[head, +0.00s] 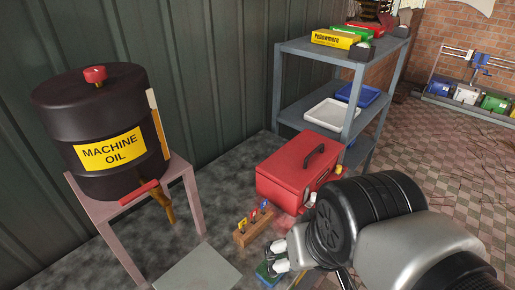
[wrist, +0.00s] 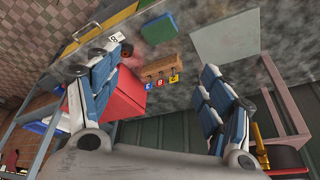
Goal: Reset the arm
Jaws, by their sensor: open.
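My gripper (head: 277,257) hangs low in the head view, at the end of my grey and black arm that reaches in from the lower right. Its two fingers stand apart with nothing seen between them. In the wrist view the open gripper (wrist: 184,76) shows blue and grey finger pads left and right. Between and beyond them lie a wooden block (wrist: 160,66) with small coloured tags and a red toolbox (wrist: 122,98). In the head view the wooden block (head: 252,228) is just above the gripper, and the toolbox (head: 297,177) is behind it. My arm hides part of the surface.
A black machine oil drum (head: 95,130) stands on a pinkish stand (head: 190,190) at left. A grey shelf (head: 330,48) with boxes and trays is behind the toolbox. Brick floor (head: 450,165) is open at right.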

